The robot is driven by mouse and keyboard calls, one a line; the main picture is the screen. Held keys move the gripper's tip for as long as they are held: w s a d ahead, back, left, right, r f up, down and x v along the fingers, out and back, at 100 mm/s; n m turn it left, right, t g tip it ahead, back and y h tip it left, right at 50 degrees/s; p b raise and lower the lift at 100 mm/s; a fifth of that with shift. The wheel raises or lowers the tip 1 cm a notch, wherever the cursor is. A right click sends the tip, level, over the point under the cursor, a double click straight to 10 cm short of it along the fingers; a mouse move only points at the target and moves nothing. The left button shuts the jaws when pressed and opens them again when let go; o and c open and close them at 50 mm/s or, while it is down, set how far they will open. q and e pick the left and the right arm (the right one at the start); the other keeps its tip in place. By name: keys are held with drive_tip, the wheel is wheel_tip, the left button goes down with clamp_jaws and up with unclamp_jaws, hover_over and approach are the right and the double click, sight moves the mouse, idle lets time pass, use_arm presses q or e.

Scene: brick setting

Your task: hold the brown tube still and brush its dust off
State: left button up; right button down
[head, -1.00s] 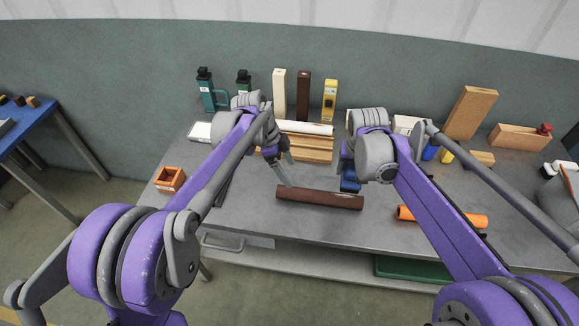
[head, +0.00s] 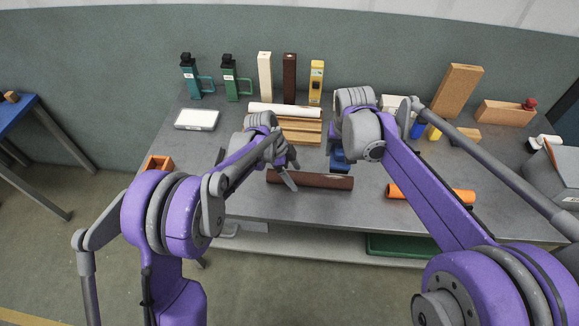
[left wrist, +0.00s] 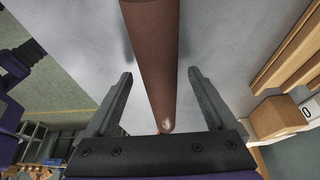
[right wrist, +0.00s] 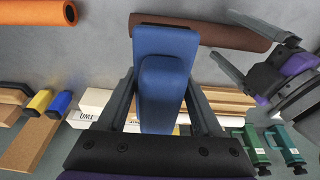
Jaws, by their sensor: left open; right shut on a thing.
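The brown tube (head: 325,181) lies crosswise near the front of the grey workbench. In the left wrist view the tube (left wrist: 152,55) runs between the two fingers of my left gripper (left wrist: 160,100), with a gap on each side. A pale patch shows on its near end. My left gripper (head: 288,176) is open at the tube's left part. My right gripper (right wrist: 165,105) is shut on a blue brush (right wrist: 165,55), which also shows in the head view (head: 340,160). The brush is close to the tube (right wrist: 228,34) in the right wrist view; touching cannot be told.
An orange tube (head: 430,193) lies to the right, and an orange box (head: 158,163) is at the left edge. Wooden strips (head: 300,136), a white tray (head: 197,119) and several upright blocks and bottles stand behind. A green bin (head: 395,246) is below the bench.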

use_arm(q)
drive_tip(key=shift+d+f, duration=0.1)
drive_tip(key=shift+f, duration=0.1)
clamp_jaws()
idle(0.4)
idle(0.9)
